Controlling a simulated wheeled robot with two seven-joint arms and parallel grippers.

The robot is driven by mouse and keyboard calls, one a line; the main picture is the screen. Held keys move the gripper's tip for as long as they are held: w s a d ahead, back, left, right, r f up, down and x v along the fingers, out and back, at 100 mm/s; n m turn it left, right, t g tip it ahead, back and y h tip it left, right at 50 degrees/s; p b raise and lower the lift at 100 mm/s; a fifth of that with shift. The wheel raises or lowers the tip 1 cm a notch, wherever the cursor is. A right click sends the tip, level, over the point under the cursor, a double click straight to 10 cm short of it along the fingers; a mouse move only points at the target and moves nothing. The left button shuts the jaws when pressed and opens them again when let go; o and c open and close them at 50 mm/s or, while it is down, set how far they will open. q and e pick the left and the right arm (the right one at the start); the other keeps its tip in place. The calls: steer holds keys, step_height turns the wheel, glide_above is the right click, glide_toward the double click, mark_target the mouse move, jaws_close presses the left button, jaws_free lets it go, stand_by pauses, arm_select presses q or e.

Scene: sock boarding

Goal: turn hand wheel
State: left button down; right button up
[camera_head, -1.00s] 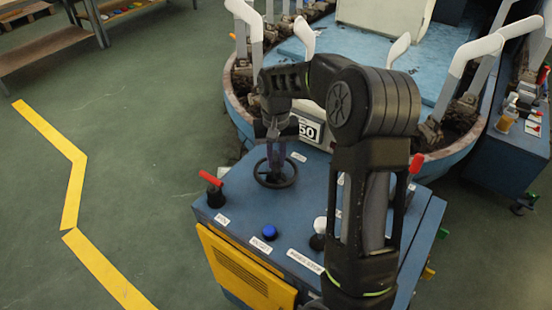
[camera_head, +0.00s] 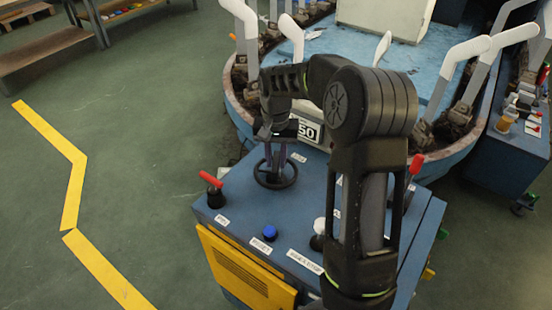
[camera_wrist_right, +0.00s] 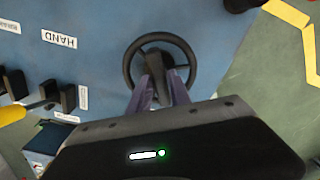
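The hand wheel (camera_head: 277,187) is a dark ring lying on the top of a blue console. It also shows in the right wrist view (camera_wrist_right: 160,37), with a dark hub and spoke part inside the ring. My right gripper (camera_head: 274,166) reaches down from above into the ring. In the right wrist view its purple-grey fingers (camera_wrist_right: 160,84) stand on either side of the dark middle part of the wheel and appear shut on it. The exact contact at the fingertips is partly hidden. My left gripper is not in view.
The blue console (camera_head: 240,205) carries a red-handled lever (camera_head: 211,179), a blue button (camera_head: 269,232) and a white knob (camera_head: 319,226). A round blue machine (camera_head: 350,60) with white sock boards (camera_head: 468,48) stands behind. A side cart (camera_head: 500,160) is at right.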

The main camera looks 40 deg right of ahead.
mark_target(276, 161)
steer(key=o, duration=0.3)
step_height(276, 161, up, 8)
steer(key=shift+f+b, duration=0.1)
steer(key=shift+b, duration=0.2)
stand_by(0.7)
